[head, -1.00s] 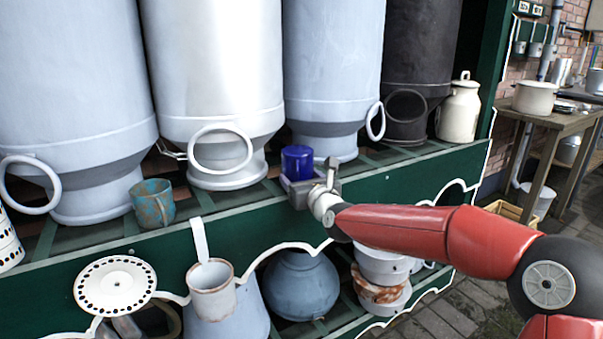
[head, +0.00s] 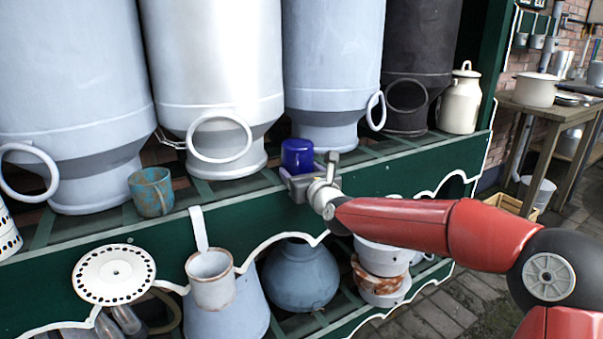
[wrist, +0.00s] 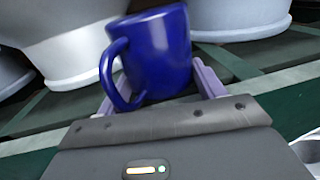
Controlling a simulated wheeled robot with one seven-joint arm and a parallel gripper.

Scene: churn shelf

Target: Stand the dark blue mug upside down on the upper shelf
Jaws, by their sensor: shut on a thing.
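The dark blue mug (head: 297,154) is held in my gripper (head: 303,180) at the front of the upper shelf (head: 222,190). In the wrist view the mug (wrist: 165,52) sits between the two pale fingers of my gripper (wrist: 158,88), which are shut on it. Its handle points left in that view. In the head view its top end looks plain blue and roughly level; I cannot tell for certain whether this is the base or the mouth. The gripper hides its lower part, so contact with the shelf cannot be told.
Large milk churns (head: 213,80) stand close behind the mug. A speckled teal mug (head: 151,191) stands on the shelf to the left, a cream can (head: 460,102) to the right. A rusty-rimmed ladle (head: 211,280) hangs below. Strips of shelf between are clear.

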